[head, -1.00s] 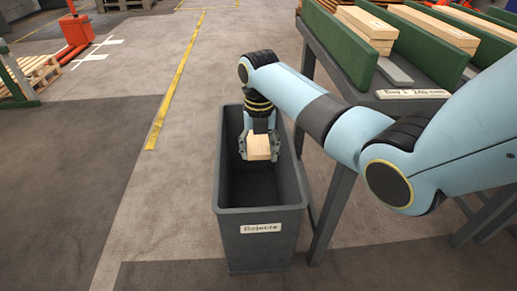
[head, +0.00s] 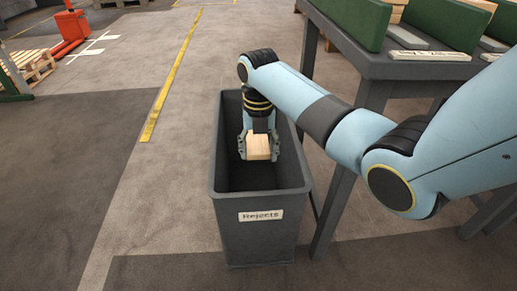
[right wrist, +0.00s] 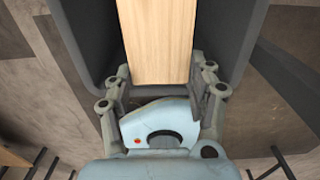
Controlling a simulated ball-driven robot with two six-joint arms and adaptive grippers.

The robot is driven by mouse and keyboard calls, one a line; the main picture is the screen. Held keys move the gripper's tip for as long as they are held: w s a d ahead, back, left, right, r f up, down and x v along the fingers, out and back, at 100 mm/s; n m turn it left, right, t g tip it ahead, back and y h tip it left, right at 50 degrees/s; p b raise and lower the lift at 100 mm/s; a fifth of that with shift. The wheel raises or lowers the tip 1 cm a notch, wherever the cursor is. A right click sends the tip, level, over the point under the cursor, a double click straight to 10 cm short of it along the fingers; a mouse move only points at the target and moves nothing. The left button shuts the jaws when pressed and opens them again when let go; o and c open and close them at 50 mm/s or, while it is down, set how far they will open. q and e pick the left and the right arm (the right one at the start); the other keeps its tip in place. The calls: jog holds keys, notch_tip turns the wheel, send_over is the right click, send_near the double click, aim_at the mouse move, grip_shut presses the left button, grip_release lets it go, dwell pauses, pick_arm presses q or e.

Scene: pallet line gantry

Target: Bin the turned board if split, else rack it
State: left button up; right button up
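A pale wooden board (head: 258,147) is between the fingers of my right gripper (head: 258,152), inside the mouth of the dark grey bin labelled Rejects (head: 262,240). The right wrist view shows the board (right wrist: 156,40) with the fingers of my right gripper (right wrist: 158,88) on both its sides, and the bin wall (right wrist: 75,35) around it. The face in view looks plain, with no split that I can make out. The board's lower end is hidden. My left gripper is not in view.
A grey table (head: 375,65) with green dividers (head: 352,18) and a label strip stands right of the bin. Wooden pallets (head: 28,68) and an orange pallet jack (head: 70,30) are at the far left. The floor left of the bin is clear.

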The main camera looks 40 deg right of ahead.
jog(key=o, duration=0.5)
jog(key=shift+o, duration=0.2)
notch_tip(320, 180, up, 12)
dwell(1.2)
